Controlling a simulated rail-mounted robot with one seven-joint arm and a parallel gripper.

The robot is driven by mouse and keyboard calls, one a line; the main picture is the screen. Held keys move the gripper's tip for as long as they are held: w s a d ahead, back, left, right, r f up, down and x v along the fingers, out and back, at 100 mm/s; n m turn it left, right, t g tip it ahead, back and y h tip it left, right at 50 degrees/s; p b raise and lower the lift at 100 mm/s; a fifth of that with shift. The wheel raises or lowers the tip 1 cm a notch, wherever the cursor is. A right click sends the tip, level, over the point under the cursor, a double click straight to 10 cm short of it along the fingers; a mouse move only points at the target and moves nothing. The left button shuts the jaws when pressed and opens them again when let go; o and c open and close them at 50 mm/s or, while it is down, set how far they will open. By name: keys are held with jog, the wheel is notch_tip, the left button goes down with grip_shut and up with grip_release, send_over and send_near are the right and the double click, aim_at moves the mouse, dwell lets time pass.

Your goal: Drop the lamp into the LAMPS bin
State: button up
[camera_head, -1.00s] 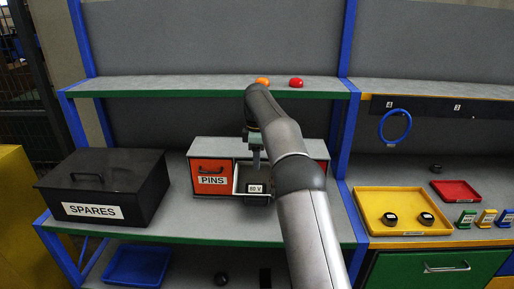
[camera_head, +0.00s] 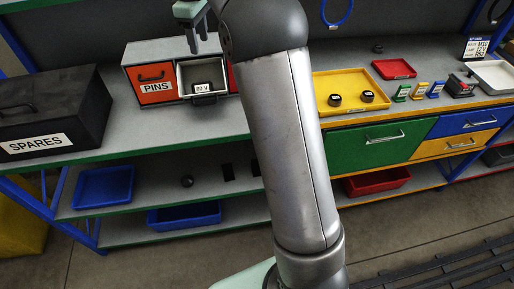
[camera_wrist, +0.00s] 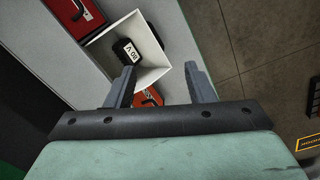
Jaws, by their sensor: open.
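My gripper (camera_head: 197,42) is open and empty above a pulled-out white drawer (camera_head: 184,81). In the wrist view my gripper (camera_wrist: 160,75) has its fingers spread over the near side of this drawer (camera_wrist: 157,52). A black block (camera_head: 203,89) with a white label that seems to read "80 V" lies inside the drawer; it also shows in the wrist view (camera_wrist: 124,47). The fingers do not touch it. I cannot tell whether this block is the lamp. No bin with a readable LAMPS label is in view.
The orange PINS drawer (camera_head: 155,87) is left of the open drawer. A black SPARES box (camera_head: 50,105) stands further left. A yellow tray (camera_head: 350,104) with two dark round items and a red tray (camera_head: 394,68) are to the right. Blue bins (camera_head: 104,187) stand below.

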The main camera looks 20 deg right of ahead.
jog(key=s+f+m, duration=0.3)
jog(key=s+f, duration=0.1)
jog(key=s, duration=0.8)
jog(key=s+f+m, duration=0.4)
jog(key=s, duration=0.8)
jog(key=s+f+m, duration=0.3)
jog(key=s+f, duration=0.2)
jog(key=s, duration=0.7)
jog(key=shift+d+m+t, duration=0.25)
jog(key=shift+m+t, duration=0.05)
jog(key=shift+t, duration=0.1)
notch_tip(320, 180, down, 6)
jog(key=b, duration=0.4)
jog(key=shift+s+r, duration=0.1)
